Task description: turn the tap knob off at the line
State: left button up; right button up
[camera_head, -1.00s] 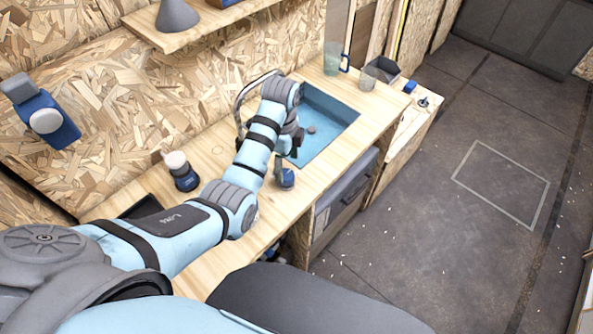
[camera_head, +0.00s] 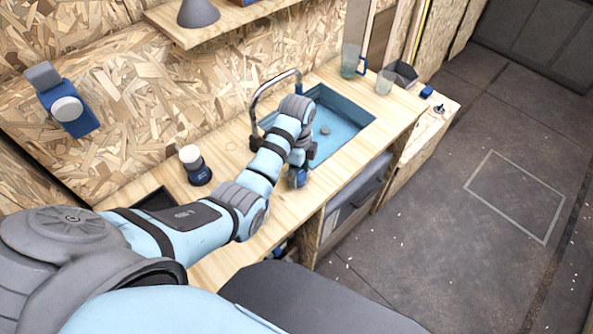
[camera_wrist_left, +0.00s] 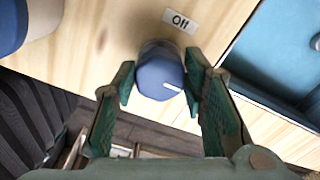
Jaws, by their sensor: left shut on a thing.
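The blue tap knob (camera_wrist_left: 158,74) stands on the wooden counter between the fingers of my left gripper (camera_wrist_left: 160,88), which is shut on it. A short white line on the knob's face points to the right and slightly down in the left wrist view. A white label reading "Off" (camera_wrist_left: 181,21) lies on the counter above the knob there, and the line does not point at it. In the head view, my left gripper (camera_head: 298,170) is over the knob (camera_head: 296,182), at the sink's near left corner. My right gripper is out of view.
The blue sink (camera_head: 352,112) lies just right of the knob, with a curved metal tap (camera_head: 258,98) behind. A white-topped blue object (camera_head: 196,166) stands on the counter to the left. A jug (camera_head: 351,60) and a glass (camera_head: 384,83) stand beyond the sink.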

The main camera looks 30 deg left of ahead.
pick_arm(q)
jog(key=shift+n, duration=0.5)
jog(key=n, duration=0.3)
jog(key=shift+n, duration=0.4)
jog(key=n, duration=0.4)
jog(key=shift+n, duration=0.3)
jog(key=n, duration=0.4)
jog(key=shift+d, duration=0.1)
jog(key=n, duration=0.4)
jog(key=shift+n, duration=0.3)
jog(key=o, duration=1.2)
jog(key=shift+c, duration=0.2)
